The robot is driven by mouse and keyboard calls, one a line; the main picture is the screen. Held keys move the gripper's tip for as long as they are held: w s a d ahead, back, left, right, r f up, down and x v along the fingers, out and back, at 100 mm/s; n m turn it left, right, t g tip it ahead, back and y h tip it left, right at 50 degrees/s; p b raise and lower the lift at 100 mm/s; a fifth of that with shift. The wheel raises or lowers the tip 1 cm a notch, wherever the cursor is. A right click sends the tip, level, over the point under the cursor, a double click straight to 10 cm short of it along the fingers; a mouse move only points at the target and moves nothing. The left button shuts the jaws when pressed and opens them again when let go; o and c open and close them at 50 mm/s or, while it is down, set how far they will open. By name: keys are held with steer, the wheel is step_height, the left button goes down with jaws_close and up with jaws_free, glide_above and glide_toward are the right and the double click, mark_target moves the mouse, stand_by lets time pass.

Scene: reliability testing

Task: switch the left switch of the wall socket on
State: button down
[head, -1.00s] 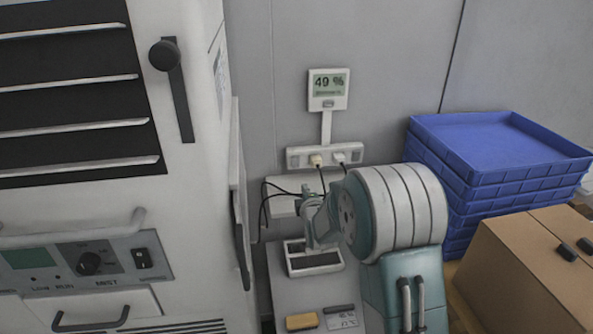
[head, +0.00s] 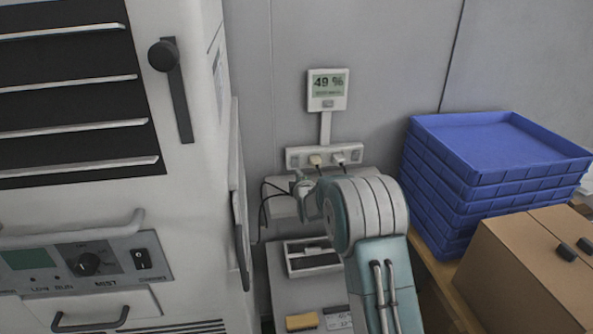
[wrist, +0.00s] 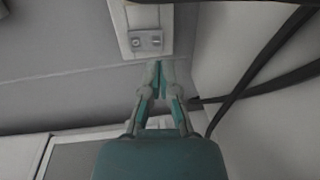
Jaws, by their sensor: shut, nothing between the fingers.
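The wall socket (head: 318,157) is a white strip on the grey wall, with two plugs in its middle. Its left switch (head: 296,159) is a small grey rocker at the left end. In the wrist view, a switch (wrist: 147,41) on one end of the socket (wrist: 122,22) lies just ahead of my fingertips. My gripper (wrist: 156,64) is shut and empty, its tips near that end's edge; I cannot tell whether they touch. In the head view the gripper is small and partly hidden by my arm, below the socket's left end. The switch's on or off position is unclear.
Black cables (wrist: 258,72) run close on the right in the wrist view. A 49 % display (head: 327,90) hangs above the socket. A tall cabinet (head: 190,190) stands left; stacked blue trays (head: 480,160) and a cardboard box (head: 530,270) stand right.

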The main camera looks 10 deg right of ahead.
mark_target(295, 166)
steer(key=shift+w+f, duration=0.15)
steer(key=shift+w, duration=0.95)
steer(key=shift+w+f, duration=0.1)
steer(key=shift+w, duration=0.95)
